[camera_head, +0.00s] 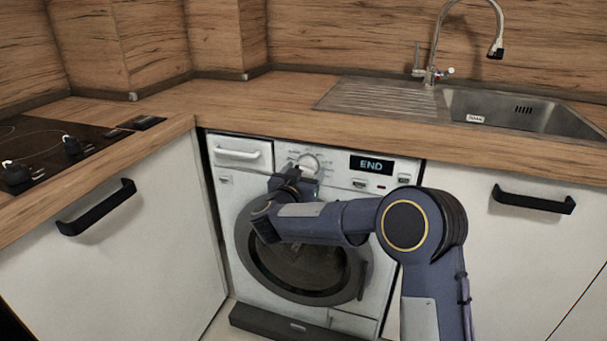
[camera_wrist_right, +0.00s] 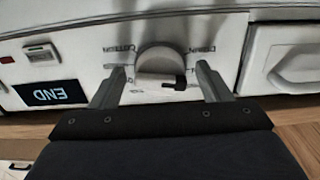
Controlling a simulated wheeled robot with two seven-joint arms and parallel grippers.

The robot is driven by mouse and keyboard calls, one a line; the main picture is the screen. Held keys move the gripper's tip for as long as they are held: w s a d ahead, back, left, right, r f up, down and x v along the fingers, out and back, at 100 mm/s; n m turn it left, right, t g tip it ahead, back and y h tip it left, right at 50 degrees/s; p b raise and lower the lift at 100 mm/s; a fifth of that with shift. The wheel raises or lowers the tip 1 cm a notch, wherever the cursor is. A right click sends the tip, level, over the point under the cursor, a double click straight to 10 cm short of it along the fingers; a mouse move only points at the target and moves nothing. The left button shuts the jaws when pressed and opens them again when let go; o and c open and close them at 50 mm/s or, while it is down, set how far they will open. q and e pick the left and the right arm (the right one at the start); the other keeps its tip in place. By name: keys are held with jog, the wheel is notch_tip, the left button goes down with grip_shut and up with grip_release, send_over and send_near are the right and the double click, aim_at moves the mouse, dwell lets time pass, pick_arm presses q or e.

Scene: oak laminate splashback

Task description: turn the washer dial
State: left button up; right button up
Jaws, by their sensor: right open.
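The washer dial (camera_head: 309,163) is a round pale knob on the control panel of the white washer (camera_head: 234,184), left of the display (camera_head: 371,165) that reads END. My right gripper (camera_head: 297,172) is at the panel, just below the dial. In the right wrist view the dial (camera_wrist_right: 160,63) sits between the two fingers of my open right gripper (camera_wrist_right: 160,80), with a gap on each side. A small dark mark shows on the dial's lower edge there. My left gripper is not in view.
The detergent drawer (camera_head: 240,153) is left of the dial, and also shows in the wrist view (camera_wrist_right: 290,62). The round washer door (camera_head: 300,265) is below my right arm. The wooden worktop (camera_head: 250,100) overhangs the panel. Cabinet handles (camera_head: 97,207) stick out at both sides.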

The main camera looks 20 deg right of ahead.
jog(key=shift+c, duration=0.3)
jog(key=c, duration=0.9)
jog(key=shift+m, duration=0.3)
jog(key=m+b, duration=0.1)
jog(key=m, duration=0.2)
jog(key=shift+f+m, duration=0.1)
jog(key=shift+m, duration=0.3)
jog(key=m+b, duration=0.1)
jog(key=m, duration=0.2)
jog(key=shift+a+m+b, duration=0.1)
jog(key=shift+m+b, duration=0.2)
jog(key=m+b, duration=0.2)
jog(key=m, duration=0.2)
jog(key=shift+m+b, duration=1.05)
jog(key=shift+m, duration=0.75)
